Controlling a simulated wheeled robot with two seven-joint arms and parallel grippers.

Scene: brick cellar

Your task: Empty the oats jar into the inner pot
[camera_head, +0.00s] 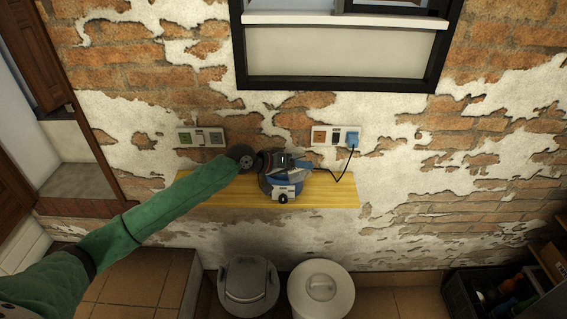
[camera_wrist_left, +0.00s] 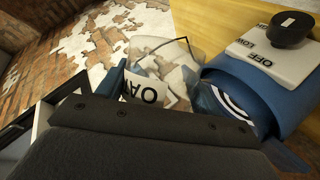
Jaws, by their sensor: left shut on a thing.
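A blue cooker (camera_head: 268,187) with a white control panel and black knob stands on the yellow wooden shelf; it also shows at right in the left wrist view (camera_wrist_left: 285,85). Its open mouth shows there, with the light-ringed inner pot (camera_wrist_left: 236,102) inside. My left gripper (camera_head: 284,160) is over the cooker, shut on the clear oats jar (camera_wrist_left: 172,62). The jar is tilted, its label partly readable and turned over, and it lies close beside the cooker's mouth. Whether oats are in the jar or pot I cannot tell. My right gripper is not in view.
The yellow shelf (camera_head: 335,193) has free room to the right of the cooker. A blue plug (camera_head: 352,138) with a dark cord is in the wall socket behind. A grey bin (camera_head: 248,284) and a white bin (camera_head: 321,292) stand below.

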